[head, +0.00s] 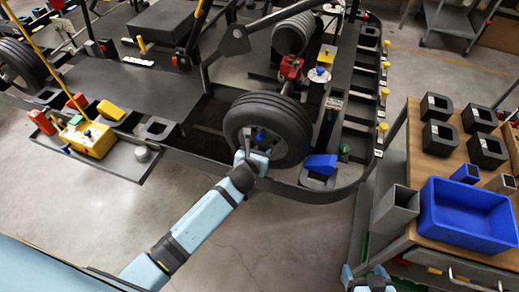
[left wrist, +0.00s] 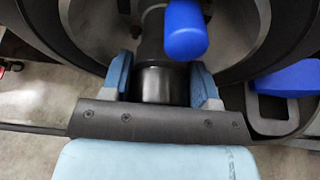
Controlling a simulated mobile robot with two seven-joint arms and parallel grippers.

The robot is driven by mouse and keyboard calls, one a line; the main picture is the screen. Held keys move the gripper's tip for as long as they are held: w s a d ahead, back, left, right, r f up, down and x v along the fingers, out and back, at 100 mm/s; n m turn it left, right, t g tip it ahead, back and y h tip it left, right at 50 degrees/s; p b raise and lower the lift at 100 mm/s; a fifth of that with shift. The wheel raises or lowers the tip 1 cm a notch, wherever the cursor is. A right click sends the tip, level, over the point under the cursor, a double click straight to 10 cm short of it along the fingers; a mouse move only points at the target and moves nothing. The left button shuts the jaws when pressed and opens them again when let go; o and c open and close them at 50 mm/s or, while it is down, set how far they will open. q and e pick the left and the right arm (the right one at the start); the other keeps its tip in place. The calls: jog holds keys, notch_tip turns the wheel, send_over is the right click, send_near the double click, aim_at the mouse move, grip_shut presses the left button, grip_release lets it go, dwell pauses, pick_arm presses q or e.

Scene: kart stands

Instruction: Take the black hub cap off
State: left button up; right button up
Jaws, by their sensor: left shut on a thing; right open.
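The black hub cap (left wrist: 160,84) is a short dark cylinder at the wheel's centre in the left wrist view. My left gripper (left wrist: 163,88) has its two blue fingers on either side of it and is shut on it. In the head view my left gripper (head: 246,155) is at the front face of the black-tyred wheel (head: 285,117), and hides most of the cap. I cannot tell whether the cap is still seated on the hub. A blue rounded piece (left wrist: 185,30) sticks out beside the cap. My right gripper (head: 368,280) is open at the bottom edge, away from the wheel.
A blue block in a dark holder (head: 318,168) sits right of the wheel. The kart's bumper rail curves around the right. Open floor lies below the wheel.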

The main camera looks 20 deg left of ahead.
pick_arm(q)
jog(key=shift+s, duration=0.3)
jog(key=shift+s+p, duration=0.8)
jog(key=shift+s, duration=0.7)
jog(key=shift+s+a+p, duration=0.1)
jog(key=shift+s+p, duration=0.3)
jog(key=shift+s, duration=0.7)
